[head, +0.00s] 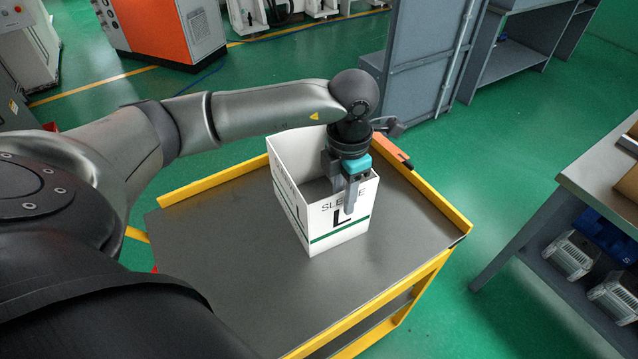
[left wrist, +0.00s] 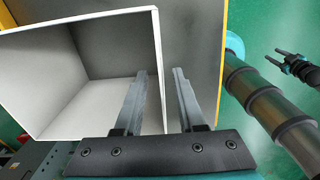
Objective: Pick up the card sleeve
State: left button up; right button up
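The card sleeve (head: 287,185) is a white open-topped box with a green stripe, lettering and a large L. It stands upright on the grey top of a trolley. My left gripper (head: 346,190) points down over its near right wall, one finger inside and one outside. In the left wrist view, the sleeve's wall (left wrist: 158,60) runs between the two fingers (left wrist: 162,72), with a gap on each side, so the gripper is open. My right gripper (left wrist: 279,57) shows small at the right of the left wrist view, its two fingers apart and empty.
The trolley (head: 230,240) has raised yellow edges, and its top is bare in front of the sleeve. An orange-brown piece (head: 391,150) lies by its far right edge. A grey workbench (head: 600,180) stands to the right across green floor. A grey cabinet (head: 425,60) stands behind.

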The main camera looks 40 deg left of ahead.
pick_arm(q)
notch_tip(320, 180, down, 6)
jog(key=shift+f, duration=0.25)
jog(key=shift+d, duration=0.1)
jog(key=shift+c, duration=0.7)
grip_shut()
pick_arm(e)
jog(key=shift+w+a+r, duration=0.2)
jog(key=shift+w+a, duration=0.25)
jog(key=shift+w, duration=0.35)
jog(key=shift+d, duration=0.2)
